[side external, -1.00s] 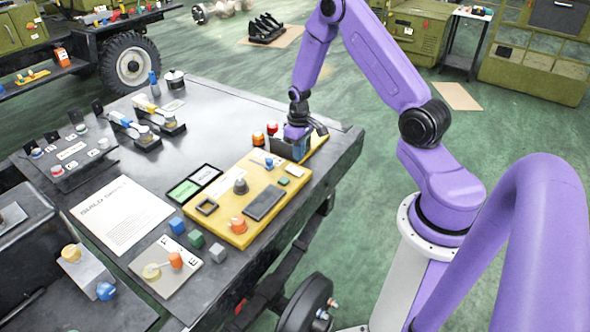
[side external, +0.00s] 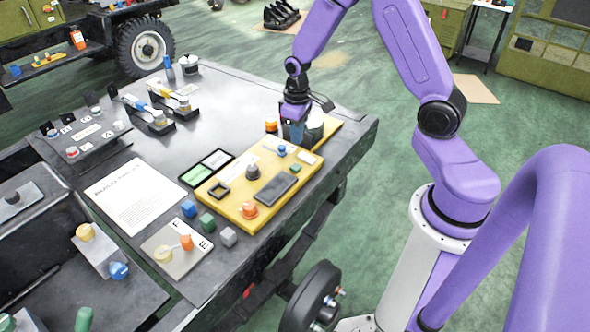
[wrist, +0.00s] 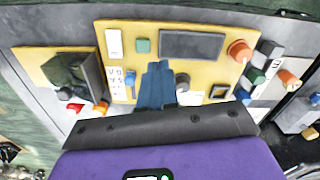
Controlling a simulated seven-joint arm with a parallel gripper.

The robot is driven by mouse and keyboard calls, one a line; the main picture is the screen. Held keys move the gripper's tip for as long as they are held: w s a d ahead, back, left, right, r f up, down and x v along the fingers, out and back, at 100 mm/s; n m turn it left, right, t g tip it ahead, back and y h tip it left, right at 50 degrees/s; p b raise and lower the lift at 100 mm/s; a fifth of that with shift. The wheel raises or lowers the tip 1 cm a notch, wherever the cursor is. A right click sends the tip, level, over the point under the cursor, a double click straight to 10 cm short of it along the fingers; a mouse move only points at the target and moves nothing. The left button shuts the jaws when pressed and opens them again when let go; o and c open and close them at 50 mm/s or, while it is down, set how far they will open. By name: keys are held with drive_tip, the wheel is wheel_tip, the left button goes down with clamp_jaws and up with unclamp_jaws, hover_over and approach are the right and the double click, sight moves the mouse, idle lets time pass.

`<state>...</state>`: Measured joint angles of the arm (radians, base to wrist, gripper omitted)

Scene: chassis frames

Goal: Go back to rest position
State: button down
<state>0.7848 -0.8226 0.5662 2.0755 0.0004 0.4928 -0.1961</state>
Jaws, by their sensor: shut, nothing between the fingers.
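My gripper (side external: 293,140) is low over the back end of the yellow panel, on the dark table (side external: 225,95), with a dark box (side external: 315,125) just to its right. In the wrist view its blue fingers (wrist: 155,88) are together, with nothing seen between them. They point over the yellow panel (wrist: 215,88), near a blue switch (wrist: 130,77) and a dark knob (wrist: 182,82). I cannot tell from these views whether the fingertips touch the panel.
An orange button (side external: 271,123) is close to the gripper's left. Small cubes (side external: 208,222) lie in front of the panel, and a white printed sheet (side external: 135,196) lies to its left. The dark tabletop behind is largely clear.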

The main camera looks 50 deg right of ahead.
drive_tip(key=s+a+r+n, duration=0.5)
drive_tip(key=s+a+r, duration=0.4)
drive_tip(key=s+a, duration=0.25)
drive_tip(key=s+a+r+n, duration=0.1)
drive_tip(key=s+r+n, duration=0.1)
drive_tip(key=s, duration=0.5)
drive_tip(key=s+a+r+n, duration=0.1)
drive_tip(key=s+r+n, duration=0.2)
drive_tip(key=s, duration=0.4)
drive_tip(key=shift+s, duration=0.4)
drive_tip(key=shift+r, duration=0.1)
